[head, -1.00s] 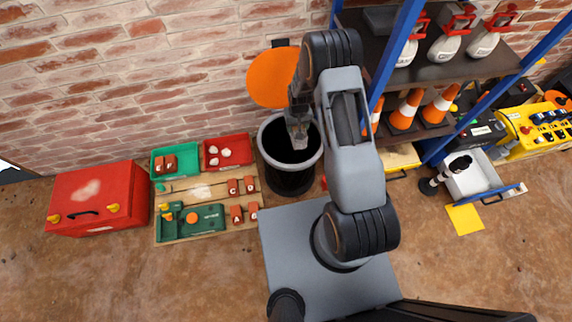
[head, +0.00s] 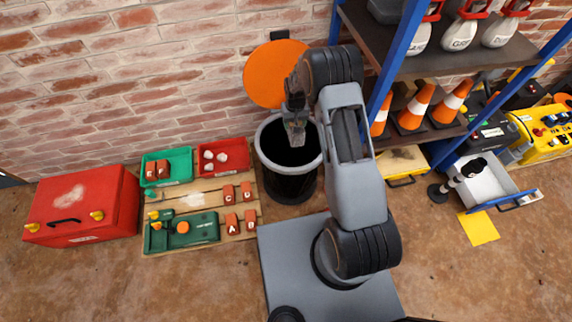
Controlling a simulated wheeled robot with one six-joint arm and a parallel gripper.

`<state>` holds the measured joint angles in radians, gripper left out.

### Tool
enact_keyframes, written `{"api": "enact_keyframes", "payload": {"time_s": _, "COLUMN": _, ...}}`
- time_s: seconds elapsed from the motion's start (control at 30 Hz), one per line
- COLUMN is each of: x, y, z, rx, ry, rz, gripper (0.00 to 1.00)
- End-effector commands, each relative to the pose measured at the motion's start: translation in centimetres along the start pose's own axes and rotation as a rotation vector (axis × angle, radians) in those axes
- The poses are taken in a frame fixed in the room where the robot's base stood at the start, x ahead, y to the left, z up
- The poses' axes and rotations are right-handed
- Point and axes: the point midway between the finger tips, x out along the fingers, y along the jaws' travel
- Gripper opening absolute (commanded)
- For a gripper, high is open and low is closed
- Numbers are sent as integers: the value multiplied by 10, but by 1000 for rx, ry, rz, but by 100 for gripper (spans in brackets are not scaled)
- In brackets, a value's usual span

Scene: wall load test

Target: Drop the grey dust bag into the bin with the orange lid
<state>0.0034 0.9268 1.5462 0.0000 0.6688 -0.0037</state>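The bin (head: 291,186) is a dark round tub with a pale grey rim, standing on the floor against the brick wall. Its round orange lid (head: 268,76) is swung up and open behind it. My gripper (head: 296,138) points down over the bin's mouth, seen small and from above. A greyish shape shows at the fingers; I cannot tell whether it is the grey dust bag or only the fingers. I do not make out the dust bag anywhere else. The bin's inside is dark.
Left of the bin lie a wooden board (head: 190,198) with green and red trays, and a red toolbox (head: 85,205). Right of it stands a blue-framed shelf (head: 398,70) with orange cones and white bottles. An open drawer (head: 487,185) juts out farther right.

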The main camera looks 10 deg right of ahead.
Motion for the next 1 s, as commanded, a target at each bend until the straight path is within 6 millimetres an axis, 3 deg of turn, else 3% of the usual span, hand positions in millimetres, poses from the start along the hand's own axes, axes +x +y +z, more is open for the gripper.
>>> {"api": "enact_keyframes", "payload": {"time_s": 0.23, "x": 28, "y": 0, "z": 0, "rx": 0, "ry": 2, "rz": 0, "gripper": 23}}
{"api": "enact_keyframes", "payload": {"time_s": 0.6, "x": 32, "y": 0, "z": 0, "rx": 0, "ry": 2, "rz": 0, "gripper": 23}}
{"api": "enact_keyframes", "payload": {"time_s": 0.63, "x": 32, "y": 0, "z": 0, "rx": 0, "ry": 2, "rz": 0, "gripper": 62}}
{"api": "enact_keyframes", "payload": {"time_s": 0.93, "x": 33, "y": 0, "z": 0, "rx": 0, "ry": 1, "rz": 0, "gripper": 91}}
{"api": "enact_keyframes", "payload": {"time_s": 1.0, "x": 33, "y": 0, "z": 0, "rx": 0, "ry": 1, "rz": 0, "gripper": 91}}
